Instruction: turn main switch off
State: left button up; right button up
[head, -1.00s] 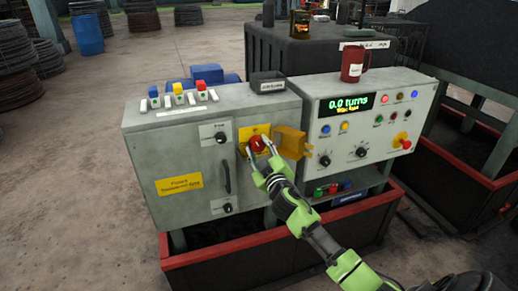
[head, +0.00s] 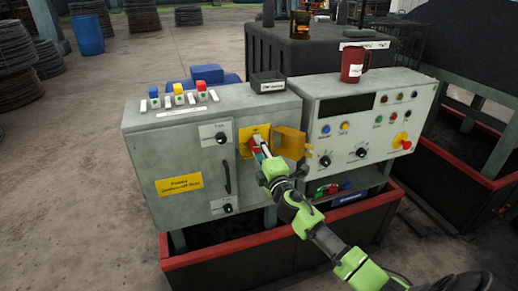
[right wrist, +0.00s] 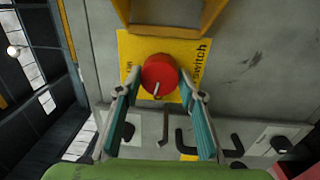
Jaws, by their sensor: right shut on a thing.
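The main switch is a red round knob (right wrist: 160,70) on a yellow plate (right wrist: 130,50) lettered "switch" in the right wrist view. In the head view the knob (head: 254,149) is largely hidden by my gripper, on the front of the grey cabinet (head: 185,150). My right gripper (head: 259,147) is shut on the knob, with one finger on each side of it; the fingers show clearly in the right wrist view (right wrist: 160,82). A yellow cover (head: 291,143) stands open to the right of the switch. My left gripper is not in view.
A control panel (head: 370,108) with a dark display (head: 346,104) and unlit-looking lamps adjoins on the right. A cabinet handle (head: 227,176) is left of my arm.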

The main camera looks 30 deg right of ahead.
jog(key=shift+n, duration=1.1)
jog(key=shift+f, duration=0.1)
jog(key=o, duration=0.8)
jog(key=shift+o, duration=0.2)
jog(key=v, duration=1.2)
